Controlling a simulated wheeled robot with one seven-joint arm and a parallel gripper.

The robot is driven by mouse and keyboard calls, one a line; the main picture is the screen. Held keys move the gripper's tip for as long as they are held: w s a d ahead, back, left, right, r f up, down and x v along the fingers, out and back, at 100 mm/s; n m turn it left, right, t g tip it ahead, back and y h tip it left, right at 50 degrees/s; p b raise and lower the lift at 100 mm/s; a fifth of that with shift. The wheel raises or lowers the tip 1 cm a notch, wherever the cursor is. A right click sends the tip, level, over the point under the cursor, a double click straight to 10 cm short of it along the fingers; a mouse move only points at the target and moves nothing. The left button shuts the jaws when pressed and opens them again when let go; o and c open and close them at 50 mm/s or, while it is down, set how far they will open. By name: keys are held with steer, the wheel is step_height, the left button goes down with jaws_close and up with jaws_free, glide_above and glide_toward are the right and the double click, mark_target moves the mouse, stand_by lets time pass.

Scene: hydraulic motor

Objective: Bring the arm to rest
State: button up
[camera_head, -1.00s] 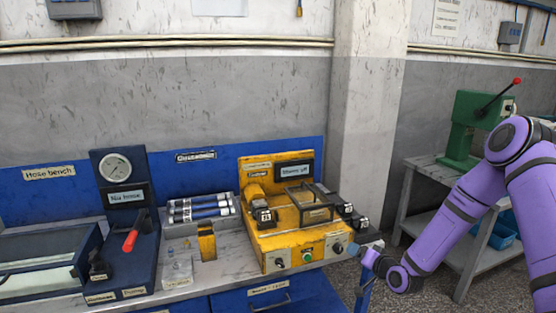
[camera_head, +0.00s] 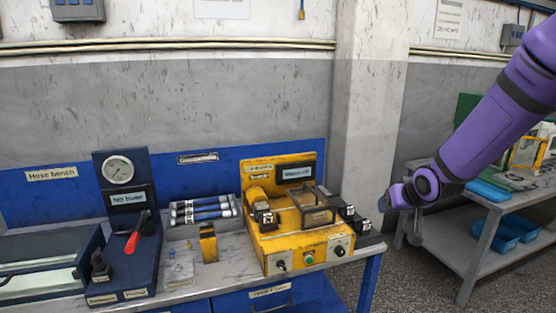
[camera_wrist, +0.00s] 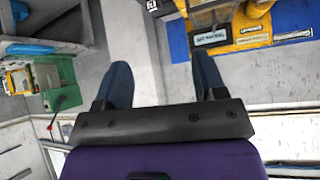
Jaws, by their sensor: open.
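My purple arm (camera_head: 500,105) comes in from the right edge in the head view. Its wrist hangs in the air to the right of the yellow machine (camera_head: 305,238), in front of the wall pillar. My gripper (camera_wrist: 165,80) shows in the wrist view with its two dark fingers spread wide apart and nothing between them. In the head view the fingers are small and hard to make out. The gripper touches nothing that I can see.
A blue hose bench (camera_head: 218,283) carries the yellow machine, a gauge panel (camera_head: 128,205) with a red-handled lever, and a rack of hoses (camera_head: 200,212). A grey side table (camera_head: 480,250) with blue trays stands at right, partly behind my arm.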

steer(key=s+r+g, duration=0.1)
steer(key=s+r, duration=0.4)
steer(key=s, duration=0.6)
steer(key=s+r+g, duration=0.1)
steer(key=s+r, duration=0.5)
steer(key=s, duration=0.5)
steer(key=s+r+g+h, duration=0.1)
steer(key=s+r, duration=0.4)
steer(key=s, duration=0.6)
steer(key=shift+a+r+m+g, duration=0.15)
steer(key=shift+a+m+g, duration=0.05)
steer(key=shift+m+g, duration=0.1)
steer(key=shift+w, duration=0.1)
